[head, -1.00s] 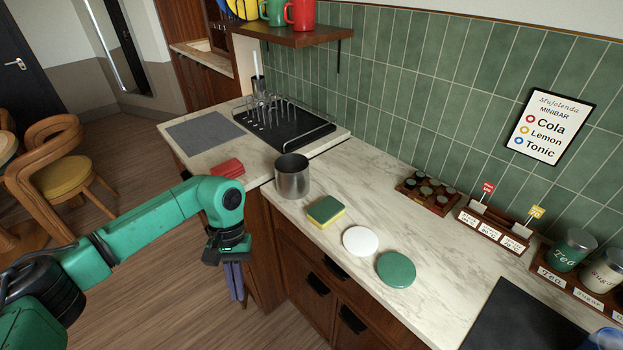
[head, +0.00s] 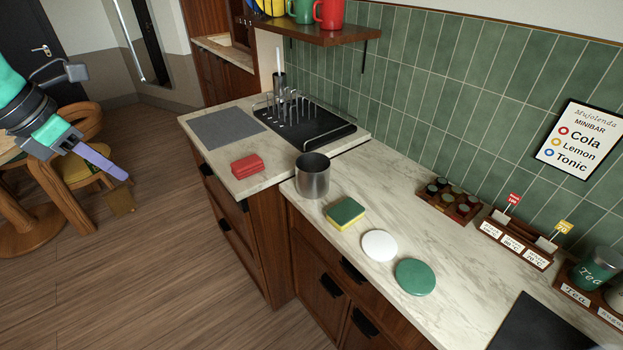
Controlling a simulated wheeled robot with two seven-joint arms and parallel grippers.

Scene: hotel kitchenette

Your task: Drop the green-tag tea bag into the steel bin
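My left gripper (head: 124,178) is at the upper left, over the floor in front of the chair, well left of the counter. Its purple fingers look closed together. A small brownish flat piece (head: 121,202) hangs at the fingertips and looks like the tea bag; no green tag can be made out. The steel bin (head: 313,180), an open-topped metal cylinder, stands upright on the marble counter near its left end, far to the right of the gripper. My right gripper is not in view.
A red block-like item (head: 247,166) lies left of the bin. A sponge (head: 345,213), a white disc (head: 379,245) and a green disc (head: 415,277) lie in front of it. A black rack tray (head: 305,130) is behind. A shelf with mugs (head: 329,13) hangs above.

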